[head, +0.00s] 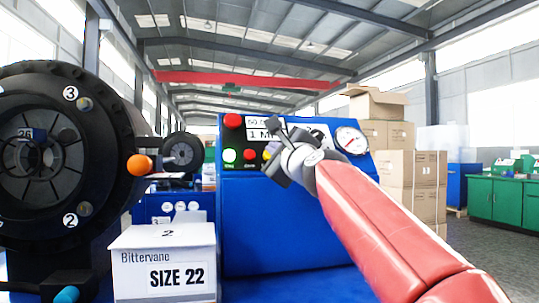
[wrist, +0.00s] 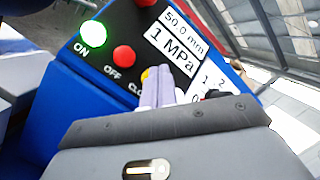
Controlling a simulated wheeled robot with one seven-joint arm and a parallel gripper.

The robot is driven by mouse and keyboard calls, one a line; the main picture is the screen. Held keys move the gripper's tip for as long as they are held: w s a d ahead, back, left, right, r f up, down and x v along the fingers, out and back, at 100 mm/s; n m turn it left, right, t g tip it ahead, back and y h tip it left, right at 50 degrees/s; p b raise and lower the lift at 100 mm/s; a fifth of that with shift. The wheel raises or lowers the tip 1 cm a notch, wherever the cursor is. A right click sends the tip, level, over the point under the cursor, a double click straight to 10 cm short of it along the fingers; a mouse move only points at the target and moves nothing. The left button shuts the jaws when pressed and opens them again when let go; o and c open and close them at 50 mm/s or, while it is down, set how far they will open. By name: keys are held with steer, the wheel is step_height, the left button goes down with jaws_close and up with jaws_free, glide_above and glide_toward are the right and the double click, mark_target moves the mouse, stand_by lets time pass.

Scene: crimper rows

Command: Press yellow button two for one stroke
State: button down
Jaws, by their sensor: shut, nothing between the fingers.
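The blue control panel (head: 295,225) stands in the middle of the head view. Its yellow button (head: 267,153) shows only in part beside my gripper (head: 277,155). In the wrist view a small piece of the yellow button (wrist: 145,74) shows at the left edge of my fingertips (wrist: 158,74), above the partly covered "CLO" label. The fingers are shut together, empty, and lie over most of the button. I cannot tell whether they touch it. No readable "two" marks this button; a white box in front carries a "2" label (head: 167,233).
A lit green ON button (wrist: 93,34) and a red OFF button (wrist: 124,55) sit left of the fingers. A larger red button (head: 233,120) is above. A black crimper head (head: 45,160) with an orange knob (head: 139,165) stands at left. Cardboard boxes (head: 400,165) stand behind.

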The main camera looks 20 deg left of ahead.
steer(key=shift+w+a+f, duration=0.25)
steer(key=shift+w+f, duration=0.05)
steer(key=shift+w, duration=0.05)
stand_by(0.6)
stand_by(0.3)
steer(key=shift+s+d+r, duration=0.45)
steer(key=shift+s+r, duration=0.05)
steer(key=shift+s, duration=0.1)
steer(key=shift+p, duration=0.3)
steer(key=s+d+r, duration=0.1)
steer(key=s+d+r+p, duration=0.1)
steer(key=s, duration=0.1)
steer(key=shift+s+r, duration=0.3)
steer(key=shift+r, duration=0.05)
steer(key=shift+d, duration=0.15)
stand_by(0.8)
